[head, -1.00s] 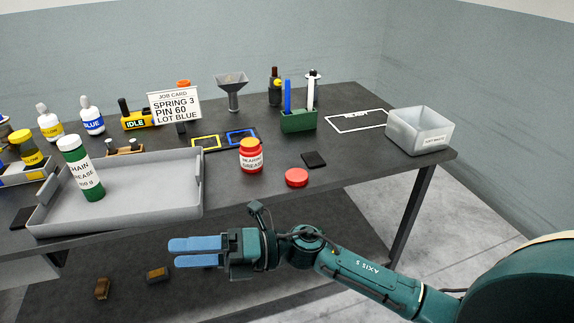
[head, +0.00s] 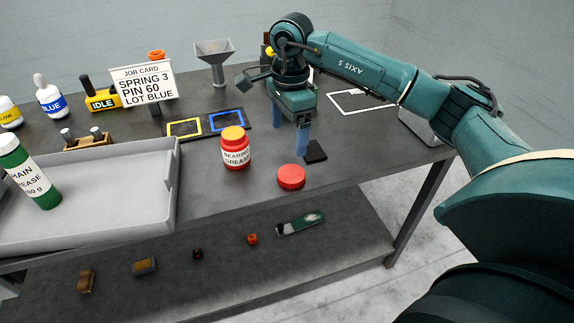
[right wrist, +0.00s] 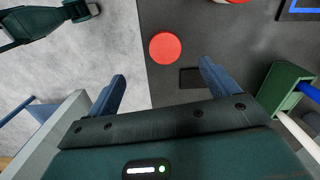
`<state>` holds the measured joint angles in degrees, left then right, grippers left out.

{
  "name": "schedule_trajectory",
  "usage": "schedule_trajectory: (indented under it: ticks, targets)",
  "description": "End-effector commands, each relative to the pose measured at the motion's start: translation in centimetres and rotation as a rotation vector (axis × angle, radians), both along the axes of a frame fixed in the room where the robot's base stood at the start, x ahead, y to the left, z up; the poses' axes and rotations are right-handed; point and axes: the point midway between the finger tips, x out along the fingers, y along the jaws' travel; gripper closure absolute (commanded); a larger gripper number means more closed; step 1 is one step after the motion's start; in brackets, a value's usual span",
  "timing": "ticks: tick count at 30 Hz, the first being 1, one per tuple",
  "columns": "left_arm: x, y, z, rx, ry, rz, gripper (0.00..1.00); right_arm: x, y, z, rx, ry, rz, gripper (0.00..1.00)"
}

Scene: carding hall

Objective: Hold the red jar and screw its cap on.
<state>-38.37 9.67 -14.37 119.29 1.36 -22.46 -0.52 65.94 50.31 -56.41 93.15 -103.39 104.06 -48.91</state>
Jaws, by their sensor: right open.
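The red jar (head: 236,151), labelled as bearing grease, stands upright on the bench. Its top shows orange-yellow, and the red cap is apart from it. The red cap (head: 291,176) lies flat on the bench to the jar's right, near the front edge. My right gripper (head: 302,140) points down behind the cap, open and empty. In the right wrist view the cap (right wrist: 165,47) lies ahead of the open fingers (right wrist: 162,75), not between them. Only a sliver of the jar (right wrist: 235,1) shows at that view's top edge. My left gripper is not in view.
A dark pad (head: 315,152) lies just behind the cap. A grey tray (head: 172,190) is left of the jar. Yellow (head: 184,128) and blue (head: 227,121) frames lie behind it. A green holder (right wrist: 284,88) stands right of my right gripper in the wrist view.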

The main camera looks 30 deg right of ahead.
Motion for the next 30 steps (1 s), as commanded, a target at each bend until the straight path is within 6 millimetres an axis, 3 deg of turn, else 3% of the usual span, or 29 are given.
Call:
schedule_trajectory:
  ticks: [3, 14, 24, 30]
  targets:
    - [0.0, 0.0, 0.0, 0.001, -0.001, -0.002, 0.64, 0.1, -0.8, 0.4, -0.031, -0.003, -0.003, 0.13]
    - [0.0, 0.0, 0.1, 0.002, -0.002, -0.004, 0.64, 0.0, -0.8, -0.1, -0.030, 0.000, -0.004, 0.13]
    - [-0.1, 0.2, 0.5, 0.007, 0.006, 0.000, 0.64, 0.0, -0.8, -5.9, -0.028, 0.002, -0.004, 0.13]
    - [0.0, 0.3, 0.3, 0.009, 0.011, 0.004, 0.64, 0.1, -0.8, -7.5, -0.028, -0.002, -0.004, 0.13]
